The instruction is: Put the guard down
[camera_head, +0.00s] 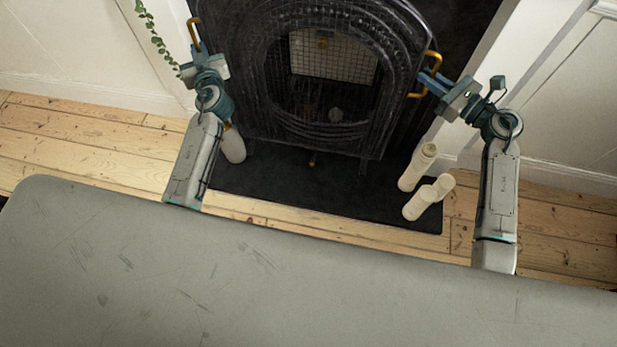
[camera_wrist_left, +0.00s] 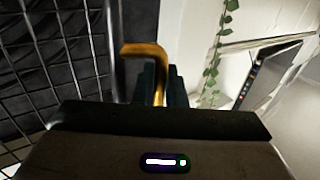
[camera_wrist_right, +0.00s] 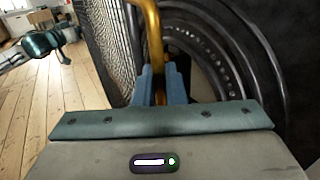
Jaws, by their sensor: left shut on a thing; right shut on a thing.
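The guard (camera_head: 335,62) is a dark mesh panel with a brass handle at each side, in front of the black fireplace in the head view. My left gripper (camera_head: 194,50) is shut on the left brass handle (camera_head: 193,28). That handle also shows in the left wrist view (camera_wrist_left: 143,49), with mesh to its left. My right gripper (camera_head: 432,82) is shut on the right brass handle (camera_head: 437,62). It also shows in the right wrist view (camera_wrist_right: 153,35), between the fingers. I cannot tell whether the guard's bottom edge touches the hearth.
The dark hearth slab (camera_head: 300,190) lies below on floorboards. Cream candles (camera_head: 417,167) stand at its right side, and a pale candle (camera_head: 233,147) stands beside my left arm. A leafy vine (camera_head: 152,30) hangs at the upper left. The middle of the hearth is clear.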

